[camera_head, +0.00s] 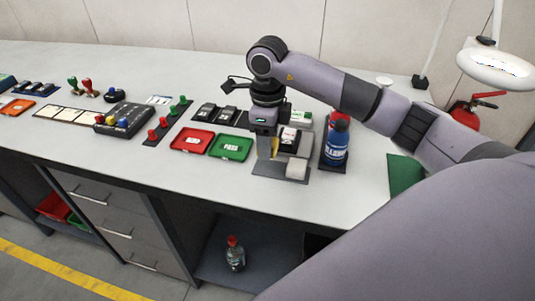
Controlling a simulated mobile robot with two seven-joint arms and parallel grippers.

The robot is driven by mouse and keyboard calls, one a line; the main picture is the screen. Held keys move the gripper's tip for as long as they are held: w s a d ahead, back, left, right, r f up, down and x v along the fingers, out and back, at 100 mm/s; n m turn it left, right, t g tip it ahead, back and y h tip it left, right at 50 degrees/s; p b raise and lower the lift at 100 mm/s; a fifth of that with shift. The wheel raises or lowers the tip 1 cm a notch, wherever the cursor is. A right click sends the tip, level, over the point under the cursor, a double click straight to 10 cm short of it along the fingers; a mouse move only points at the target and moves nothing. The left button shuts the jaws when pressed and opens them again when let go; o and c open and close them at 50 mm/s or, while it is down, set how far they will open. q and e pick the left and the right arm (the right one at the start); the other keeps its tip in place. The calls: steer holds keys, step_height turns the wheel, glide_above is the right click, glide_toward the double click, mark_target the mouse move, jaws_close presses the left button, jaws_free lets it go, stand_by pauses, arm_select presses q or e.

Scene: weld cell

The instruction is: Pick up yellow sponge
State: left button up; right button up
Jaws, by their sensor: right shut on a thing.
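My right arm comes in from the right, and its right gripper (270,154) points down over the dark tray at the middle of the bench. The gripper is shut on the yellow sponge (275,154), of which only a small yellow edge shows; the fingers hide the rest. I cannot tell whether the sponge touches the tray surface. My left gripper is not in view.
A white block (297,169) sits on the dark tray, right of the gripper. A blue bottle (335,146) stands further right. The red tray (192,142) and green tray (231,147) lie left. Bare bench shows along the front edge.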

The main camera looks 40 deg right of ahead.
step_height(320, 180, up, 13)
steer(key=shift+f+p, duration=0.1)
steer(key=shift+p, duration=0.4)
steer(key=shift+c, duration=0.7)
steer(key=shift+r, duration=1)
